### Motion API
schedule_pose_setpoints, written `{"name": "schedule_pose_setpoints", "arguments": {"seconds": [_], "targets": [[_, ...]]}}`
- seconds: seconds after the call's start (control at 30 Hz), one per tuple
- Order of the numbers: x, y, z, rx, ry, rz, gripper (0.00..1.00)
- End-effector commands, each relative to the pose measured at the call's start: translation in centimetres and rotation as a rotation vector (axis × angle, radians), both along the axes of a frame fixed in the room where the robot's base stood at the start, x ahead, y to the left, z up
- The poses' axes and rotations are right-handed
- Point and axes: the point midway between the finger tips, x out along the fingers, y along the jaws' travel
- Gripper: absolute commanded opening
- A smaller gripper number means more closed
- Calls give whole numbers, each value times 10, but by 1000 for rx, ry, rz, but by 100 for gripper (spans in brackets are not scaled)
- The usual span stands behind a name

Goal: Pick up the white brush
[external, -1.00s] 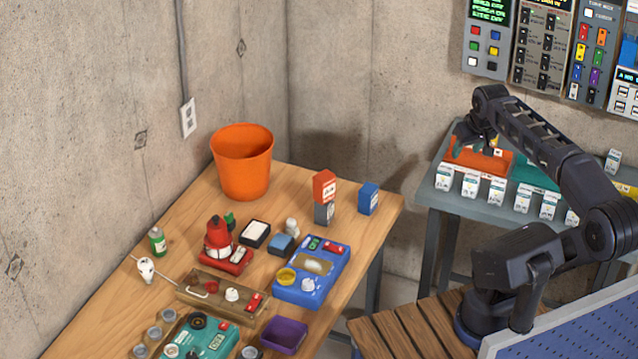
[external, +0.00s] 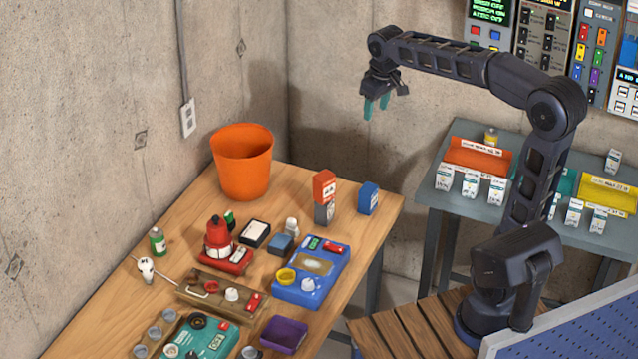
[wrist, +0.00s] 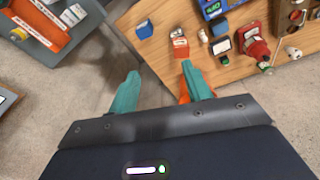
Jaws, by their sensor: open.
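A small white object with dark spots and a thin rod (external: 146,268) lies at the left edge of the wooden table; it may be the white brush, but it is too small to be sure. A white piece, probably the same one, shows near the right edge of the wrist view (wrist: 292,52). My gripper (external: 376,104) is open and empty, its teal fingers pointing down, high in the air above and beyond the table's back right corner. In the wrist view its fingers (wrist: 158,88) are spread apart with nothing between them.
An orange bucket (external: 242,165) stands at the table's back. Red (external: 324,186) and blue (external: 368,198) boxes stand near the right corner. A concrete wall borders the left.

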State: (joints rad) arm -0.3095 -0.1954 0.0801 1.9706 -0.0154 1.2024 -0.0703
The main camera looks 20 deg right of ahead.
Motion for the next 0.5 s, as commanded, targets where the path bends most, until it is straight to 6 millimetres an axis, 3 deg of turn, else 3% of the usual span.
{"name": "schedule_pose_setpoints", "arguments": {"seconds": [0.03,0.3,0.5], "targets": [[11,18,-3,-6,15,31,49],[53,103,-20,-32,82,169,49],[67,146,-32,-45,113,234,49]]}}
